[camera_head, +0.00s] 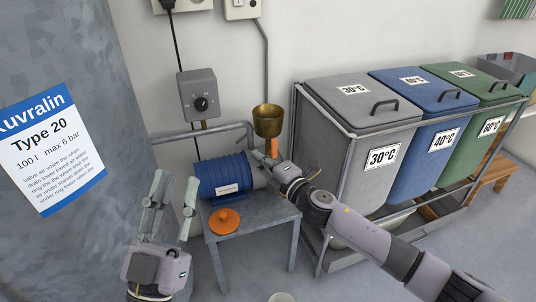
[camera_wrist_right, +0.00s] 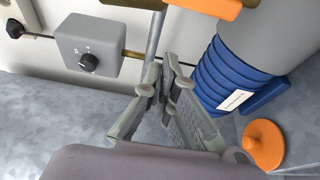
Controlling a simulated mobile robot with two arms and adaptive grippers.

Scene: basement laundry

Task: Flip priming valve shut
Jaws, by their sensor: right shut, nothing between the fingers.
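The priming valve's orange lever (camera_head: 272,146) stands upright just below the brass funnel (camera_head: 267,121), above the blue pump (camera_head: 228,175). In the right wrist view the orange lever (camera_wrist_right: 212,7) is cut off by the top edge. My right gripper (camera_head: 281,168) is shut and empty, right beside the pump's end and just below the lever. Its closed fingers (camera_wrist_right: 170,75) are apart from the lever in the right wrist view; contact is unclear in the head view. My left gripper (camera_head: 174,188) is open and empty, left of the pump.
An orange round cap (camera_head: 224,221) lies on the grey metal table (camera_head: 260,215) in front of the pump. A grey control box (camera_head: 199,95) is on the wall. A big grey tank (camera_head: 60,80) stands left; labelled laundry bins (camera_head: 362,125) stand right.

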